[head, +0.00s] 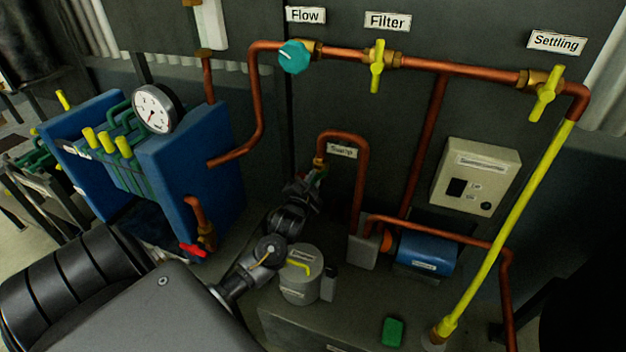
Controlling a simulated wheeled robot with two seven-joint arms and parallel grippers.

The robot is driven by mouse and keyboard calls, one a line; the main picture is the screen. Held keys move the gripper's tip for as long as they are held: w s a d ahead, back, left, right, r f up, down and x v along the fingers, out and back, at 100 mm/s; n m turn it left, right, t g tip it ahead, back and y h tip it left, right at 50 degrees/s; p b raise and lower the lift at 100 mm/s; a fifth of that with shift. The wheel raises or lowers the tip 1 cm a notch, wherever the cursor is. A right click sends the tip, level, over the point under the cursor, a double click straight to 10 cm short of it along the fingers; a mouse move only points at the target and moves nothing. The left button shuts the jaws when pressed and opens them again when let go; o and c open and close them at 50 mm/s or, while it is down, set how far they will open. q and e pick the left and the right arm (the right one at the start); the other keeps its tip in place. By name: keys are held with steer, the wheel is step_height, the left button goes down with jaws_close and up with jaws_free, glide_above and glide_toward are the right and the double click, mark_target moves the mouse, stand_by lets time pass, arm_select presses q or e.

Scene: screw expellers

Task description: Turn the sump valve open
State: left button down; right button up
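The copper sump pipe (361,185) bends over in an arch on the dark wall, with a small white label (342,150), apparently reading Sump, under the arch. A brass fitting (319,162) sits at the lower left end of the arch. My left gripper (318,176) reaches up from below to just under this fitting, at the sump valve's place. The valve handle is mostly hidden by the gripper; only small reddish and greenish bits show there. I cannot tell whether the fingers are closed on it. My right gripper is not in view.
Above run the teal Flow knob (293,57), yellow Filter valve (377,66) and yellow Settling valve (546,94). A grey canister (300,285) stands close to my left forearm. A blue pump (426,254) and control box (475,177) are right. A blue filter press (200,150) stands left.

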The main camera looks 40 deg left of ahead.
arm_select(q)
steer(key=shift+n, duration=0.3)
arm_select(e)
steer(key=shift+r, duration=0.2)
arm_select(q)
steer(key=shift+r+n+p, duration=0.1)
steer(key=shift+n+p, duration=0.5)
steer(key=n+p, duration=0.1)
steer(key=n, duration=0.1)
steer(key=shift+n, duration=0.3)
steer(key=shift+n+p, duration=0.3)
steer(key=shift+n, duration=0.1)
steer(key=n+p, duration=0.1)
steer(key=n, duration=0.2)
steer(key=shift+n, duration=0.4)
steer(key=n+p, duration=0.1)
steer(key=n, duration=0.1)
steer(key=shift+n, duration=0.4)
steer(key=c, duration=2)
jaws_free()
steer(key=n+p, duration=0.2)
steer(key=n, duration=0.2)
steer(key=shift+n, duration=0.3)
steer(key=shift+o, duration=0.6)
steer(key=shift+n, duration=0.9)
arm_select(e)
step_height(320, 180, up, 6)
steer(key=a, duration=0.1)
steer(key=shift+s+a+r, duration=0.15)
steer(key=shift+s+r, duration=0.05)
